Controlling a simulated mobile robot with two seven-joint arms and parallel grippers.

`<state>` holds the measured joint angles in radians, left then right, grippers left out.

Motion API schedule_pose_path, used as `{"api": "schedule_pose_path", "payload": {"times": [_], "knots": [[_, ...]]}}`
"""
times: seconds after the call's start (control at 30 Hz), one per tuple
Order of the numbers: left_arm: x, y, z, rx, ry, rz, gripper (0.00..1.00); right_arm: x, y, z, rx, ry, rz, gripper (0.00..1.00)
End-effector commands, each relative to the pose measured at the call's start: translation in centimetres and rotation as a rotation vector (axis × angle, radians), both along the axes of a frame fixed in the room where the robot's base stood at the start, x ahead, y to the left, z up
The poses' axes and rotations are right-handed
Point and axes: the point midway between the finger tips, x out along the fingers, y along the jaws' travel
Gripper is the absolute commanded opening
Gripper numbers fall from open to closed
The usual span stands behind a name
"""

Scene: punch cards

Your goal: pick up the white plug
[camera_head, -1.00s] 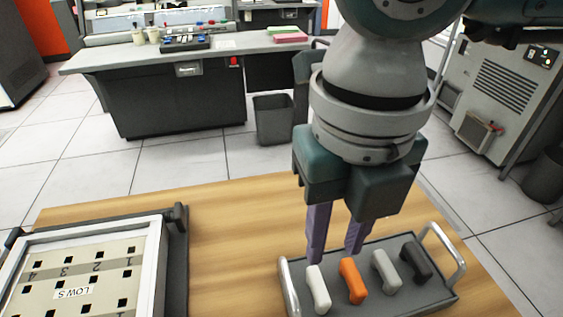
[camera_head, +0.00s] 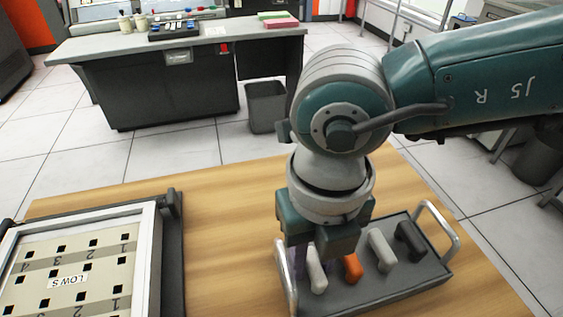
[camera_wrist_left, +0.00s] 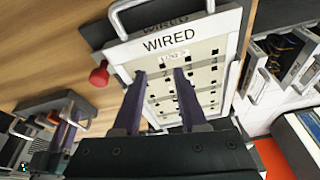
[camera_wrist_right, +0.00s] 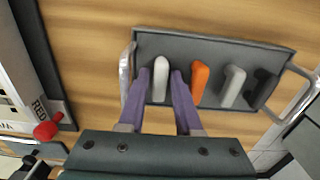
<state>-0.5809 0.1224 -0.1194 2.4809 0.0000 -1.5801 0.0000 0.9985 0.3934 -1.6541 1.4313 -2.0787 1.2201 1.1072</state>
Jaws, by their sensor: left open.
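The white plug (camera_head: 316,272) stands at the left end of a row of plugs in a dark tray (camera_head: 375,292); it also shows in the right wrist view (camera_wrist_right: 161,80). My right gripper (camera_wrist_right: 160,76) is low over the tray, open, with its purple fingers on either side of the white plug and small gaps visible. In the head view its fingers are mostly hidden by its own body. My left gripper (camera_wrist_left: 160,74) is open and empty, above a panel marked WIRED (camera_wrist_left: 205,32); it is outside the head view.
Close beside the white plug stands an orange plug (camera_head: 353,267), then a grey plug (camera_head: 382,251) and a black plug (camera_head: 411,240). The tray has metal handles (camera_head: 440,230) at both ends. A framed punch panel (camera_head: 75,275) lies at left, with bare wooden table (camera_head: 225,240) between.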

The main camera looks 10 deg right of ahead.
Motion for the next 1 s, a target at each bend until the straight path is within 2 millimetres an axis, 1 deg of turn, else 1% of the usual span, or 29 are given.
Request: {"api": "schedule_pose_path", "payload": {"times": [0.03,0.27,0.63,0.77,0.87,0.97,1.0], "knots": [[0.0,-0.1,0.0,-0.002,0.0,0.001,0.42,0.0,0.0,0.0,0.0,0.0,0.0,0.26],[0.0,-0.2,0.0,-0.008,0.0,0.005,0.42,0.0,0.0,0.0,0.0,0.0,-0.001,0.0],[0.0,-0.2,0.0,-0.007,0.001,0.004,0.42,0.0,0.0,0.1,0.0,0.0,-0.001,0.0],[0.0,-0.2,0.1,-0.005,0.001,0.003,0.42,0.1,0.0,0.5,0.0,-0.001,-0.001,0.0],[0.0,-0.1,0.3,-0.002,0.0,0.0,0.42,0.1,0.0,1.4,0.001,-0.002,-0.001,0.0],[0.0,0.0,0.7,0.0,0.001,-0.001,0.42,0.1,0.0,3.0,0.002,-0.002,0.0,0.0],[0.0,0.0,0.8,0.002,0.001,-0.002,0.42,0.1,0.0,3.8,0.002,-0.003,0.0,0.0]]}}
